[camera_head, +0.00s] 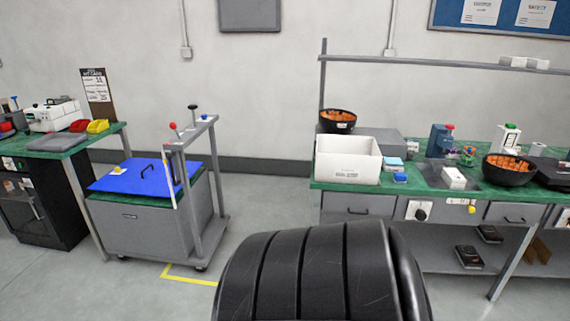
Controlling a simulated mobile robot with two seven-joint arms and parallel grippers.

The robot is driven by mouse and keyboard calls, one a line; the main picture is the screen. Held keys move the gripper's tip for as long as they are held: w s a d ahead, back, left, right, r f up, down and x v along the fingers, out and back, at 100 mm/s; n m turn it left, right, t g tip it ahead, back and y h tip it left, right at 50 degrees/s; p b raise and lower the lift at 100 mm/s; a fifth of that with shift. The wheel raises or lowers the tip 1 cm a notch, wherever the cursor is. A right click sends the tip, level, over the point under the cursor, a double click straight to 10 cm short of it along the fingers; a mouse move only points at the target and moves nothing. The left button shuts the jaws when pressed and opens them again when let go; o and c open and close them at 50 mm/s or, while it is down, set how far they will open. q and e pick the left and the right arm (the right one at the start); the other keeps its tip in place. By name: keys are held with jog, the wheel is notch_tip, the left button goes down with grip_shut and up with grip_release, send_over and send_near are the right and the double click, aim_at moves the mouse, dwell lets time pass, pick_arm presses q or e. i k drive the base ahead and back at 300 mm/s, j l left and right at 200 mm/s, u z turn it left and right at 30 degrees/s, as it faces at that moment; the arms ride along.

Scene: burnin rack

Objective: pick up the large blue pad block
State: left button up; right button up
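The largest blue thing in view is a flat blue slab (128,178) with black handles, lying on top of the grey wheeled cart (150,228) at the left. On the right workbench (335,187), a small light-blue block (393,162) sits just right of the white bin. A small blue item (400,177) with a pale top lies in front of it. I cannot tell for certain which of these is the large blue pad block. Neither of my grippers is in view.
A white bin (348,172) and black bowls of orange pieces (337,121) (509,169) stand on the right bench. A shelf rail runs above it. A left bench (60,145) holds equipment. Grey floor (235,215) lies open between the cart and right bench.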

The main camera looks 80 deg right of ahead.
aim_at(398, 177)
jog(key=k+l+z, duration=0.1)
jog(key=z, duration=3.3)
jog(key=l, duration=0.1)
